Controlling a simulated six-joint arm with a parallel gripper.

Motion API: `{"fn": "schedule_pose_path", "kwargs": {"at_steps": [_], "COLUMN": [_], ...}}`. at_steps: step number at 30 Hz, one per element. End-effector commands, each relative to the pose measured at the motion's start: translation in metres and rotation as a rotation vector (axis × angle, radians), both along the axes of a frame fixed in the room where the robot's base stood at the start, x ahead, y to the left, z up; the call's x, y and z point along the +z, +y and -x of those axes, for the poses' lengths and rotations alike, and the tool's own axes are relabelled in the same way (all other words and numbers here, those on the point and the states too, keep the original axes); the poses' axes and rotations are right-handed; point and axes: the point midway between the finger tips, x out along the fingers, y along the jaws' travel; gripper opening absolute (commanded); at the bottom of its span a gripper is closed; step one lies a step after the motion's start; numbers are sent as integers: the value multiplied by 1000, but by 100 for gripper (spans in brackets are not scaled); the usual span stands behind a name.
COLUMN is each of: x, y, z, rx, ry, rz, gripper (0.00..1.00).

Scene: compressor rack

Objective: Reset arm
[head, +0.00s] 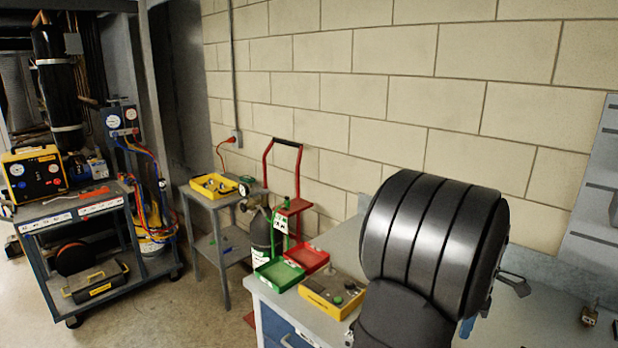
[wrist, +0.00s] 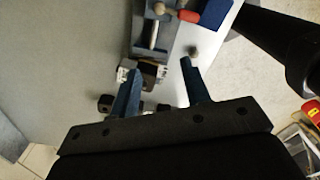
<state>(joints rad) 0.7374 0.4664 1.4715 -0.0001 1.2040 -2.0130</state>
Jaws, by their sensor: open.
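My gripper (wrist: 160,70) shows in the wrist view with its two blue fingers apart. Nothing is seen held between them. In the head view my dark arm fills the right middle and hides part of the workbench (head: 560,325); the fingers are mostly hidden behind it. In the wrist view, small dark and metal parts lie close to the left finger, and a small round knob (wrist: 193,52) is by the right fingertip. I cannot tell whether the fingers touch any of them.
A yellow box (head: 332,296), a green tray (head: 279,274) and a red tray (head: 307,257) sit on the bench's left end. A small brass-coloured part (head: 589,316) stands at right. A side table (head: 208,200) and a blue cart (head: 75,207) stand further left.

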Motion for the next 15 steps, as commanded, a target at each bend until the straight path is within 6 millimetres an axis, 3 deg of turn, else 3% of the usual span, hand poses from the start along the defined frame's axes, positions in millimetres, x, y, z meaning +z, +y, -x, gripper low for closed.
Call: {"fn": "schedule_pose_path", "kwargs": {"at_steps": [6, 15], "x": [2, 3], "y": [24, 43], "z": [-36, -59], "rx": [164, 284], "ry": [-1, 1], "rz": [0, 0], "gripper": [43, 43]}}
